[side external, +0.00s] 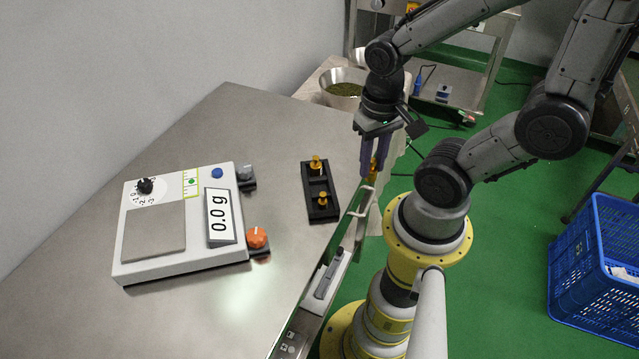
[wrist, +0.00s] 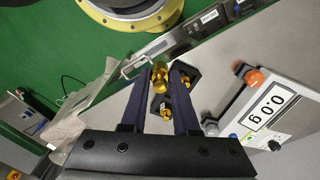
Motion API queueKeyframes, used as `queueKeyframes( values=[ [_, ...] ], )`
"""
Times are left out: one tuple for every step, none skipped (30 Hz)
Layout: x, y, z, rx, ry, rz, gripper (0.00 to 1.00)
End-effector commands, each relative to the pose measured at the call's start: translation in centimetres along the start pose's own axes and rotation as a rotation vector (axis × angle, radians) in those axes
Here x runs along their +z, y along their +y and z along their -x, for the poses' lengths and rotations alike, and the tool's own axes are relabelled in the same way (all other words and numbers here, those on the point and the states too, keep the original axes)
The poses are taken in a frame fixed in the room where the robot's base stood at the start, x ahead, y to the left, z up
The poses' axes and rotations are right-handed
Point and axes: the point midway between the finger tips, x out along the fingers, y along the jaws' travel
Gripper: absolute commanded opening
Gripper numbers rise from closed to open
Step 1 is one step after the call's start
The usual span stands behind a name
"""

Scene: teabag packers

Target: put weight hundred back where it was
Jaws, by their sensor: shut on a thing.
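My gripper (side external: 372,170) is shut on a brass weight (wrist: 160,77), the weight hundred, and holds it in the air. In the side view it appears right of the black weight holder (side external: 319,180), by the table's edge. The held weight also shows low between the fingers in the side view (side external: 373,168). The holder lies on the steel table with a larger brass weight (side external: 316,164) at its far end and a small brass weight (side external: 323,198) nearer its middle. The holder's near end looks empty. In the wrist view my fingers partly cover the holder (wrist: 190,71).
A drawer handle (side external: 358,207) juts from the table's edge. A steel bowl (side external: 343,88) stands behind. Bare table lies around the holder.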

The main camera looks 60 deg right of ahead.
Motion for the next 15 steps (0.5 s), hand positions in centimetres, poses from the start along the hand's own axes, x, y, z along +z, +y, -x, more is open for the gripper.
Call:
queueKeyframes(
  values=[
    [-0.8,-0.3,-0.5,0.003,-0.006,0.000,0.00],
    [-1.3,-0.6,-0.8,0.003,-0.007,0.001,0.00],
    [-2.1,-0.9,-1.1,0.003,-0.007,0.001,0.00],
    [-2.6,-1.1,-1.4,0.003,-0.007,0.001,0.00],
    [-3.2,-1.4,-1.7,0.003,-0.007,0.001,0.00],
    [-3.9,-1.7,-2.0,0.003,-0.006,0.001,0.00],
    [-4.5,-2.0,-2.3,0.003,-0.006,0.002,0.00],
    [-5.0,-2.2,-2.6,0.002,-0.006,0.002,0.00],
    [-5.8,-2.5,-3.0,0.003,-0.006,0.002,0.00],
    [-6.3,-2.8,-3.2,0.002,-0.005,0.002,0.00],
    [-6.9,-3.0,-3.5,0.002,-0.004,0.002,0.00],
    [-7.5,-3.3,-4.0,0.003,-0.006,0.002,0.00],
    [-7.9,-3.4,-4.7,0.003,-0.008,0.002,0.00],
    [-8.3,-3.6,-5.2,0.003,-0.007,0.002,0.00],
    [-8.7,-3.8,-6.0,0.003,-0.008,0.002,0.00]
  ],
)
